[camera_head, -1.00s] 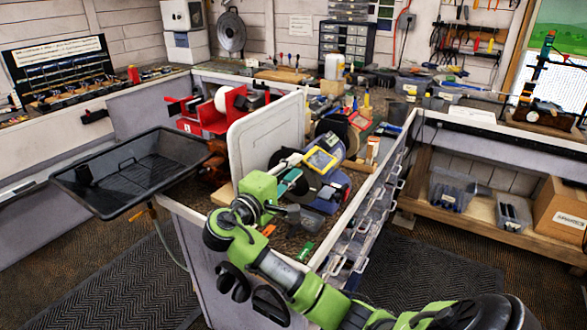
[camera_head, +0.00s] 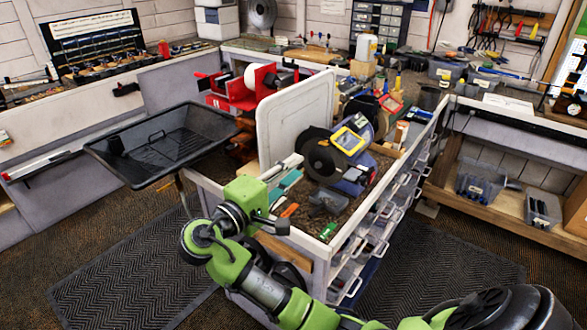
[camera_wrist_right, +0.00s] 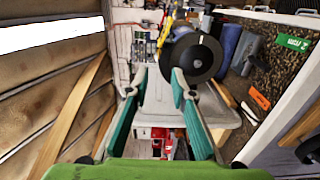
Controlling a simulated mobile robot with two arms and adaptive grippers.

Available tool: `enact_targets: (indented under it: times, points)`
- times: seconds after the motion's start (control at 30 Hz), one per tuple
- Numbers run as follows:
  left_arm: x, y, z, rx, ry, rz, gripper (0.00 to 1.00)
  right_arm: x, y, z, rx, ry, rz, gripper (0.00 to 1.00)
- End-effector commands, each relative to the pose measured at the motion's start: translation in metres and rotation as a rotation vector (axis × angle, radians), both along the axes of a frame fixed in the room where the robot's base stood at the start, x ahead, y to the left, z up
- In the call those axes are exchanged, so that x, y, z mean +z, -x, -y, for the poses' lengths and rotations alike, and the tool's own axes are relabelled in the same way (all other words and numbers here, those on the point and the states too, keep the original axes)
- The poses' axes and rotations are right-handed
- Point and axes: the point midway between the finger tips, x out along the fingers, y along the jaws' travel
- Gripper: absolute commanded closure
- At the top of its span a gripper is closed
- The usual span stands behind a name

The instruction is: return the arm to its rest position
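My right arm reaches in from the lower right in the head view, green and grey. Its gripper (camera_head: 287,173) is over the near end of the workbench (camera_head: 313,240), in front of the white board (camera_head: 296,125). In the right wrist view the two teal-padded fingers (camera_wrist_right: 152,82) are spread apart. I see nothing held between them, and the pale board shows behind the gap. My left gripper is in neither view.
A black disc machine with a yellow-framed display (camera_head: 349,141) stands just beyond the gripper. A black tray (camera_head: 165,146) is to the left. The bench's drawers (camera_head: 372,232) line its right side. Floor mats (camera_head: 140,265) lie clear on the left.

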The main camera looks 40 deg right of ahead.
Motion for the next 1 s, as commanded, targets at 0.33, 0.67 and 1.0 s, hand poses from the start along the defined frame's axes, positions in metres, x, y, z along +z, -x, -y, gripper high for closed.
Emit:
enact_targets:
  times: [0.33, 0.67, 1.0]
  points:
    - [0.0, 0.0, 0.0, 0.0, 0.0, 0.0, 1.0, -0.004, 0.0, 0.001, 0.004, -0.008, -0.003, 0.77]
    - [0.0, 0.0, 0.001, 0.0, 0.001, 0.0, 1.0, -0.142, 0.036, -0.007, 0.156, -0.396, -0.091, 0.77]
    - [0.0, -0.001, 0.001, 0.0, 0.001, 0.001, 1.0, -0.278, 0.148, -0.074, 0.23, -1.035, -0.131, 0.77]
